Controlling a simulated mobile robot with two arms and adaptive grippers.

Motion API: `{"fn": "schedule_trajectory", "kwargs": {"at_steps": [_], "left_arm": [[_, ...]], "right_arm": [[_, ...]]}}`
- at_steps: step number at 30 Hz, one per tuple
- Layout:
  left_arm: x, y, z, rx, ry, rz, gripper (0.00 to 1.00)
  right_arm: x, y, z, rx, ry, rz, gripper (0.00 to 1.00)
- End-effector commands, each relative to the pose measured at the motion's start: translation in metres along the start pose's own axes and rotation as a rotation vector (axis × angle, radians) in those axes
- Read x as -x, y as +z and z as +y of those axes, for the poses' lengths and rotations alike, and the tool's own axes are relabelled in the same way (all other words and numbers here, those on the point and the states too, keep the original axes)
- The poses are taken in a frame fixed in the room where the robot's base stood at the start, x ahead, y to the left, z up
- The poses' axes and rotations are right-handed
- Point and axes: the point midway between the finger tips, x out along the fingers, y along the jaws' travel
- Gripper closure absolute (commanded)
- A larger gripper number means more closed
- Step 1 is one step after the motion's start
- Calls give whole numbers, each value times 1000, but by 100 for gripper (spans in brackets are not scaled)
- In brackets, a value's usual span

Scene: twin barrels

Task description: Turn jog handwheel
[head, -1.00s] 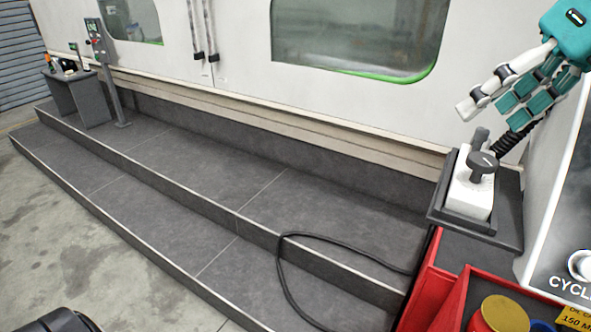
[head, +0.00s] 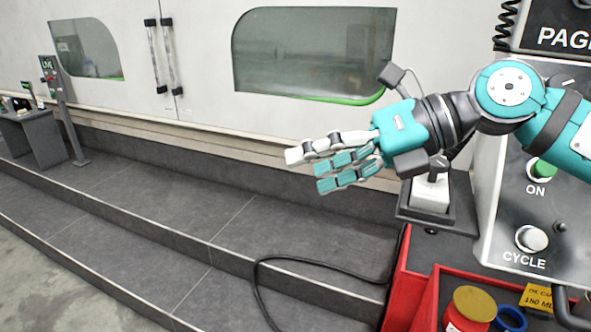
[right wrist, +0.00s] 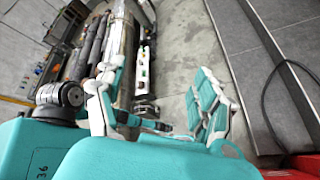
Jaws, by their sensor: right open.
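The jog handwheel is a white box (head: 430,195) with a dark knob (head: 438,166) on top, lying on a dark tray at the right in the head view. My right gripper (head: 316,170) is in front of and left of the box in that view, its fingers pointing left. Its wrist and palm hide part of the knob. The right gripper is open and empty, with its fingers spread apart in the right wrist view (right wrist: 163,112). I cannot see the handwheel in the right wrist view. My left gripper is not in view.
A slanted control panel (head: 508,205) with a green ON button (head: 541,170) stands right of the tray. Below is a red bin (head: 425,290) with a yellow-lidded jar (head: 472,303). A black cable (head: 262,285) lies over the grey steps (head: 160,200).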

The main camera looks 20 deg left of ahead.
Motion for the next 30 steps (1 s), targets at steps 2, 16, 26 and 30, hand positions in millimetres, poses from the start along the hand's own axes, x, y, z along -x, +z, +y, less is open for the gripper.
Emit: {"fn": "schedule_trajectory", "kwargs": {"at_steps": [2, 16, 26, 30], "left_arm": [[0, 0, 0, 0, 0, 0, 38], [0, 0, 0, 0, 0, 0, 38], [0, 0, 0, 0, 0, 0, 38], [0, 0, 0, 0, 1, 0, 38]], "right_arm": [[-8, 0, 4, -21, 57, -29, 30], [-15, 2, 12, -51, 135, -81, 30], [-20, 3, 15, -73, 180, -108, 30], [-28, 8, 27, -190, 377, -249, 30]]}}
